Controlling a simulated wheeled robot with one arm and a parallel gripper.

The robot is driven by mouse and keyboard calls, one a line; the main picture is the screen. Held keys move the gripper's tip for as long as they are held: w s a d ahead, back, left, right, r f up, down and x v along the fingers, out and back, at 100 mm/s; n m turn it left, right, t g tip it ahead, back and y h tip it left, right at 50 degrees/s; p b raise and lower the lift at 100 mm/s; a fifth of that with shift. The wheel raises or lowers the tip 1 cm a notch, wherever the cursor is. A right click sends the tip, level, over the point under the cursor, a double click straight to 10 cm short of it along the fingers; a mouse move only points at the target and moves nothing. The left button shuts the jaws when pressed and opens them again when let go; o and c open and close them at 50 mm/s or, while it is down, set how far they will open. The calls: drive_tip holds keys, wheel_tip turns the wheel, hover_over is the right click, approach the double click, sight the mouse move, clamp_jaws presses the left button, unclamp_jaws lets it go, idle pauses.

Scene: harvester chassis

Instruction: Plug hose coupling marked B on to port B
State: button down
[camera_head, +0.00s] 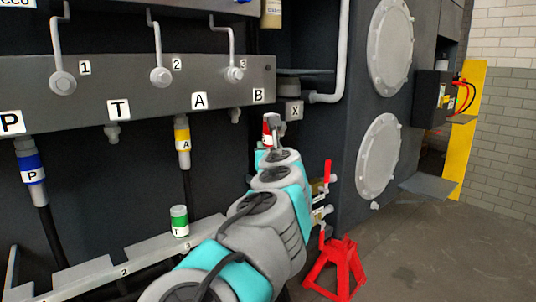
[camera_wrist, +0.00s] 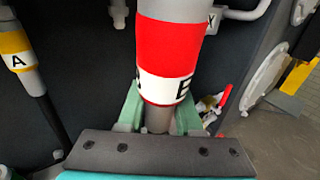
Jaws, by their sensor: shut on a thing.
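My gripper (camera_wrist: 160,116) is shut on hose coupling B (camera_wrist: 172,45), a grey cylinder with a red band and a white band marked B. The coupling stands roughly upright between the green fingers. In the head view my arm hides much of the gripper, and the coupling's red band (camera_head: 267,133) shows above it. Port B (camera_head: 235,116) is a bare grey stub under the manifold, left of the B label (camera_head: 258,96). The coupling is apart from it, lower and to the right. In the wrist view a grey stub, apparently port B (camera_wrist: 119,12), shows left of the coupling.
Coupling A (camera_head: 182,142) and coupling P (camera_head: 30,170) hang under the manifold (camera_head: 140,85) left of port B. Port T (camera_head: 112,133) is bare. A green-banded coupling (camera_head: 179,220) stands in the rack (camera_head: 105,265). The X block (camera_head: 290,110) and pipe are close on the right.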

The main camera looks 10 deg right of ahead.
sight(267, 138)
drive_tip(key=r, duration=0.1)
drive_tip(key=s, duration=0.1)
drive_tip(key=r, duration=0.1)
drive_tip(key=shift+s+a+r+t, duration=0.3)
drive_tip(key=w+d+f+b, duration=0.2)
drive_tip(key=d+f+b, duration=0.1)
drive_tip(key=f+b, duration=0.5)
drive_tip(key=shift+w+f, duration=0.15)
drive_tip(key=shift+f, duration=0.65)
drive_tip(key=shift+d+b, duration=0.15)
drive_tip(key=shift+b, duration=0.15)
drive_tip(key=shift+w+d+f+b, duration=0.25)
drive_tip(key=shift+f+b, duration=0.1)
drive_tip(key=shift+f, duration=0.1)
drive_tip(key=shift+w+d+f+b, duration=0.1)
drive_tip(key=shift+d+f+b, duration=0.15)
drive_tip(key=shift+f+b, duration=0.15)
